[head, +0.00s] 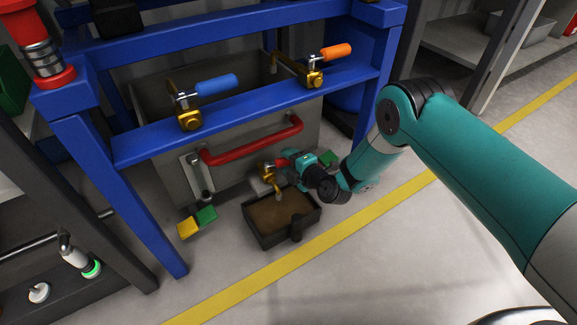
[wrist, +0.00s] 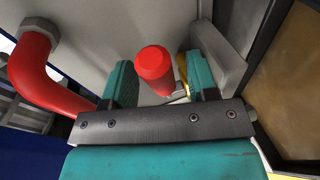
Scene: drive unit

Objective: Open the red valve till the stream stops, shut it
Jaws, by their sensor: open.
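The red valve handle (head: 282,162) sits on a small brass valve (head: 267,173) low on the front of the grey tank. A thin pale streak below the spout may be the stream, but it is too small to be sure. My gripper (head: 292,171) is at the valve, coming from the right. In the wrist view, the red handle (wrist: 155,66) stands end-on between the two teal fingers of my gripper (wrist: 161,75). The fingers are apart, with gaps visible beside the handle. A dark drip tray (head: 262,241) with brown contents lies on the floor beneath the valve.
A red bar handle (head: 252,144) crosses the tank front just above my gripper; it also shows at left in the wrist view (wrist: 42,75). Blue-handled (head: 216,85) and orange-handled (head: 337,51) valves sit higher on the blue frame (head: 240,116).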

